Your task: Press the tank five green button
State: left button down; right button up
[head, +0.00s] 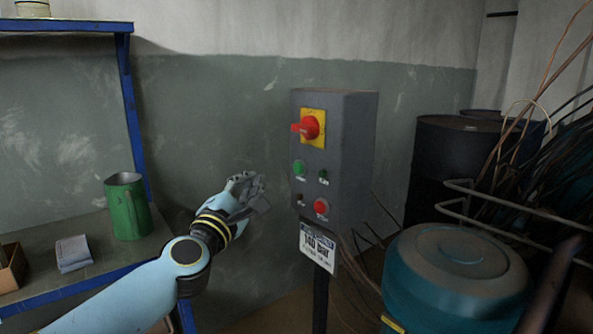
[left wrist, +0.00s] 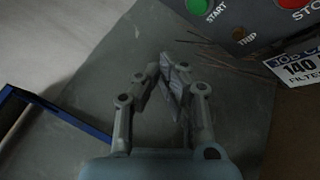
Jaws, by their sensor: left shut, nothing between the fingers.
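A grey control box (head: 347,160) on a post carries a green button (head: 299,168), a red button (head: 321,207) and a red rotary switch (head: 308,127) on a yellow plate. In the left wrist view the green button (left wrist: 197,5) is marked START and is partly cut off by the top edge. My left gripper (head: 255,187) is shut and empty, left of the box and slightly below the green button, apart from it. Its fingers also show in the left wrist view (left wrist: 168,72). No words about tank five are readable. My right gripper is out of view.
A white tag (head: 317,246) hangs under the box. A teal drum (head: 455,275) and loose cables (head: 550,140) stand at right, a dark barrel (head: 450,165) behind. A blue-framed shelf (head: 128,110) with a green jug (head: 127,207) is at left.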

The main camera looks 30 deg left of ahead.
aim_at(299, 168)
pick_arm(q)
jog(key=w+d, duration=0.2)
jog(key=w, duration=0.4)
jog(key=shift+d+b, duration=0.3)
jog(key=shift+b, duration=0.1)
jog(key=shift+w, duration=0.2)
dwell(0.9)
jog(key=shift+w+d, duration=0.15)
jog(key=shift+w, duration=0.15)
jog(key=shift+w+d, duration=0.2)
jog(key=shift+w, duration=0.3)
dwell(0.7)
dwell(0.3)
jog(key=shift+s+a, duration=0.3)
jog(key=shift+s, duration=0.6)
